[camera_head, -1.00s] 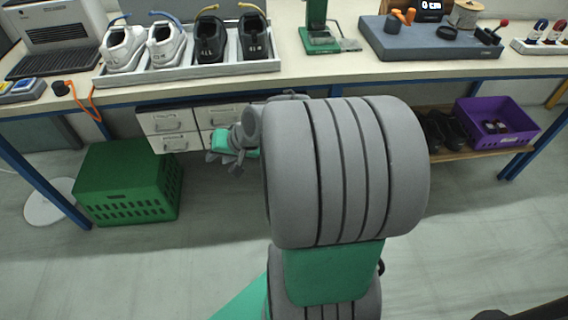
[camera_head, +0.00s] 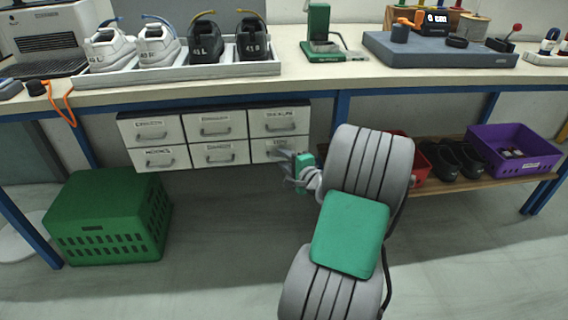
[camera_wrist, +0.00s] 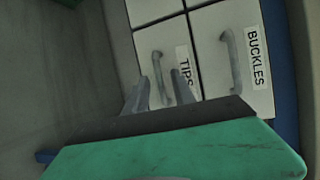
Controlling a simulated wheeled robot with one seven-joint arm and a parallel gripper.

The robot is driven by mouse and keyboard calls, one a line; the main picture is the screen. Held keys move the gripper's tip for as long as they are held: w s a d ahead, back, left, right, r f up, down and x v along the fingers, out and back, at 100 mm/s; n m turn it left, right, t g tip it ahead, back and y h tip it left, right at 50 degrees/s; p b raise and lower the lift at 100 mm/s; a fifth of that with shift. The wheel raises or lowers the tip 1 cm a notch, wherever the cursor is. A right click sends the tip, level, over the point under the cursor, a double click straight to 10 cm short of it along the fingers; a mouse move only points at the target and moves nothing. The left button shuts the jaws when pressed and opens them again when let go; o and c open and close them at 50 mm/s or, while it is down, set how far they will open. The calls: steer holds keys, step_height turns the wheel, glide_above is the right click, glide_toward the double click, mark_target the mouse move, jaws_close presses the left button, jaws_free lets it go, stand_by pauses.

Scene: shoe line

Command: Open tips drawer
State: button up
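The tips drawer (camera_head: 259,147) is the bottom right one in a white drawer unit under the bench, and it is shut. In the wrist view, the tips drawer (camera_wrist: 150,41) shows its "TIPS" label and a grey bar handle (camera_wrist: 158,70). My gripper (camera_head: 281,158) is in front of this drawer in the head view. In the wrist view, my gripper (camera_wrist: 160,80) is open, with its two fingertips apart on either side of the handle. I cannot tell whether they touch it. The fingers partly cover the label and the drawer's lower part.
The buckles drawer (camera_wrist: 213,25) is beside the tips drawer in the wrist view and is shut. The bench top (camera_head: 300,75) overhangs the unit. A green crate (camera_head: 105,220) stands on the floor at left. A low shelf (camera_head: 480,180) holds shoes and a purple bin (camera_head: 510,150).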

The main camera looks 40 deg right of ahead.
steer(key=shift+w, duration=0.15)
jaws_close()
stand_by(1.4)
